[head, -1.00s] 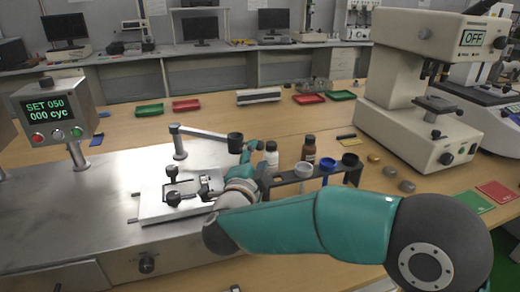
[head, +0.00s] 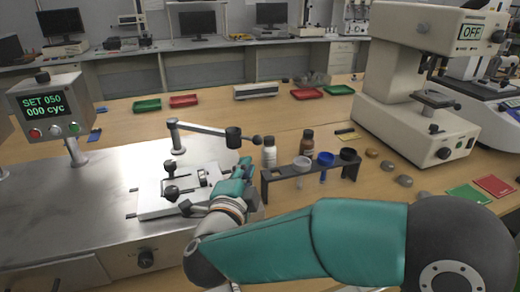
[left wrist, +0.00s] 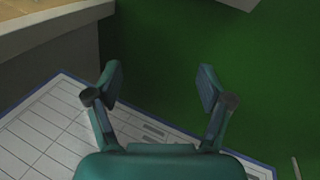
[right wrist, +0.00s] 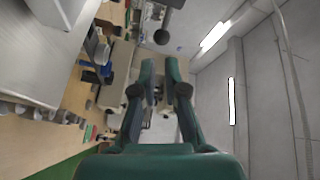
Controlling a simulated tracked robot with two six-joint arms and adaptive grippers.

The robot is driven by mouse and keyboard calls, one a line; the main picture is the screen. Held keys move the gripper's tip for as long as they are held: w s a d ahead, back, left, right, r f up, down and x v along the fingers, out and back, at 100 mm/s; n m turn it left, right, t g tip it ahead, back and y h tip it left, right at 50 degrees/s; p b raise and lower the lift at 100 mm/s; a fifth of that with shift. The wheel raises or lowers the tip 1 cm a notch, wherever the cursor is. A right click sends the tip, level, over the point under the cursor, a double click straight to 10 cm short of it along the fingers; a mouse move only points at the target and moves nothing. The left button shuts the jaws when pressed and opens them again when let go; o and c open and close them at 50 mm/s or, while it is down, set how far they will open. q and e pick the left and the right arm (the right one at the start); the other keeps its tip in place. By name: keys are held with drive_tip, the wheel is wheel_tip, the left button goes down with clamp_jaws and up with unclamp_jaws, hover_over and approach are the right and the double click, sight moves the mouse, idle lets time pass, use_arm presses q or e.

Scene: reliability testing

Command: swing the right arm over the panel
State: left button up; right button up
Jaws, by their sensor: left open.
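A pale panel (head: 152,207) with dark clamp knobs lies on the steel bench. Behind it, a swing arm (head: 203,129) on a short post reaches right, ending in a dark cylinder (head: 233,138) and a round knob (head: 256,140). My right gripper (head: 245,168) is just below and nearer than that knob, right of the panel. In the right wrist view its fingers (right wrist: 159,75) have a narrow empty gap, with the knob (right wrist: 161,37) beyond the tips, apart. My left gripper (left wrist: 160,85) is wide open and empty, over a green floor, outside the head view.
A rack (head: 312,170) with cups stands right of my right gripper, with a white bottle (head: 269,153) and brown bottle (head: 307,143) behind. A control box (head: 50,108) reading "SET 050 000 cyc" stands left. A microscope (head: 412,100) stands right.

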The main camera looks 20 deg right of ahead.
drive_tip(key=a+r+t+y, duration=0.1)
drive_tip(key=a, duration=0.1)
drive_tip(key=w+a+r+t+y, duration=0.1)
drive_tip(key=a+r+t+y, duration=0.1)
drive_tip(key=w+a+r+t+y, duration=0.1)
drive_tip(key=a+r+y, duration=0.1)
drive_tip(key=shift+w+a+n+t, duration=0.2)
drive_tip(key=shift+a+n+t, duration=0.1)
drive_tip(key=shift+a, duration=0.1)
clamp_jaws()
drive_tip(key=a+r+n+t+y, duration=0.3)
drive_tip(key=a+r+n+y, duration=0.15)
drive_tip(key=y, duration=0.55)
drive_tip(key=d+f+n+g+y+p, duration=0.1)
drive_tip(key=d+f+n+g, duration=0.2)
drive_tip(key=d, duration=1.1)
drive_tip(key=d+f+n+g+p, duration=0.25)
drive_tip(key=d+f, duration=0.25)
drive_tip(key=d, duration=0.8)
drive_tip(key=w+a, duration=0.6)
drive_tip(key=w, duration=0.1)
drive_tip(key=shift+a+f+t+y+b, duration=0.2)
drive_tip(key=shift+f+t+y+b, duration=0.1)
drive_tip(key=shift+t, duration=0.15)
drive_tip(key=shift+w, duration=0.1)
